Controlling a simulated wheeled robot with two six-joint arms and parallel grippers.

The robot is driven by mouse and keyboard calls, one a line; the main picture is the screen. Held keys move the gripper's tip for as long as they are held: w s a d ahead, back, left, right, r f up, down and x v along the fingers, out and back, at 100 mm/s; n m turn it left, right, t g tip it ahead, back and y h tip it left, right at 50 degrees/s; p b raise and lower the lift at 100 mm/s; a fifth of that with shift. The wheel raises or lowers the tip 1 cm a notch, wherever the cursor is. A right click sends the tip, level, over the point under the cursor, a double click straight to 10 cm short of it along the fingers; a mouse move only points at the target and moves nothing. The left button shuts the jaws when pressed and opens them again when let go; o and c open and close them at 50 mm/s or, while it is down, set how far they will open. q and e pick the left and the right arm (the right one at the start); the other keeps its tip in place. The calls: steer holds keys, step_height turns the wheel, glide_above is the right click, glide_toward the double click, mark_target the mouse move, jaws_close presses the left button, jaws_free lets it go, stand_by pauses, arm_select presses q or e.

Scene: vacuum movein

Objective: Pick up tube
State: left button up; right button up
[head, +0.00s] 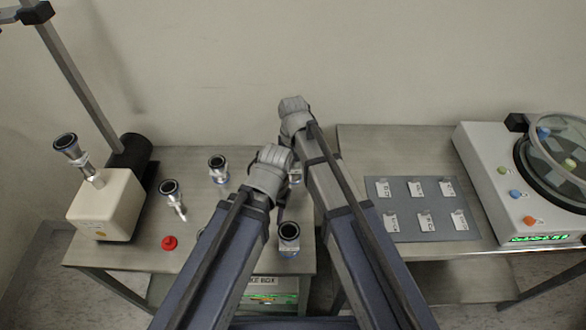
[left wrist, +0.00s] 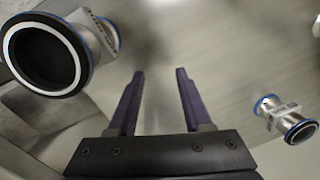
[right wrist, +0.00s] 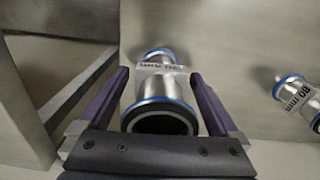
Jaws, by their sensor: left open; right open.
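Several metal tubes with dark round mouths stand on the left table: a back one (head: 217,168), a left one (head: 171,190) and a front one (head: 289,238). Another shows only partly between my arms. My left gripper (head: 281,208), mostly hidden under its wrist in the head view, is open and empty in the left wrist view (left wrist: 160,74). A large blue-rimmed tube (left wrist: 88,45) is left of its fingers and a smaller one (left wrist: 285,118) is right. My right gripper (right wrist: 158,75) is open, with a labelled blue-ringed tube (right wrist: 162,88) between its fingers; contact is unclear.
A cream box (head: 105,205) with a tube fitting on top stands at the table's left, beside a metal post. A red button (head: 169,243) is on the table. The right table holds a grey mat (head: 405,232) with several labelled cards and a white machine (head: 490,180).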

steer(key=c, duration=1.5)
steer(key=shift+o, duration=0.2)
arm_select(q)
steer(key=shift+r, duration=0.1)
arm_select(e)
steer(key=shift+r, duration=0.1)
step_height(320, 180, up, 10)
steer(key=p, duration=1)
arm_select(q)
step_height(320, 180, up, 10)
arm_select(e)
steer(key=shift+a, duration=0.1)
